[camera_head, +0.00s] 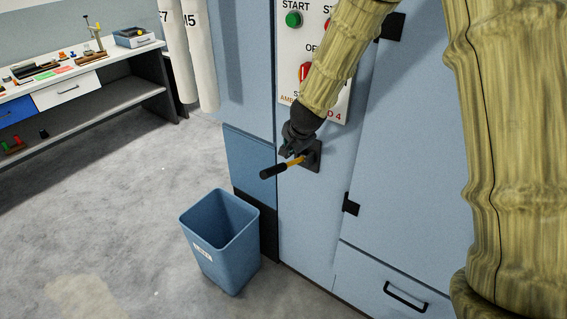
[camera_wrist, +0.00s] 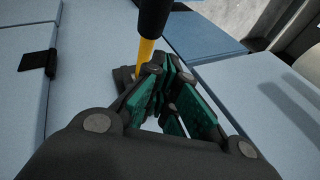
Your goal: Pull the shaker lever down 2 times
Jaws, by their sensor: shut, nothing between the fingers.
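The shaker lever (camera_head: 272,172) has a yellow shaft and a black grip. It sticks out from a dark mounting plate (camera_head: 313,157) on the light-blue machine front, below the control panel, and its grip points left and slightly down. My gripper (camera_head: 292,148) is at the lever's shaft, close to the plate, and hides part of it. In the wrist view, my gripper (camera_wrist: 172,98) has its green-padded fingers close together with nothing between them. The lever's yellow shaft (camera_wrist: 145,52) and black grip are beside and beyond the fingers; I cannot tell whether they touch.
A control panel (camera_head: 288,62) with a green START button is above, partly hidden by my arm. A blue bin (camera_head: 222,240) stands on the floor below left. A workbench (camera_head: 75,78) with small items is at the far left. The floor between is clear.

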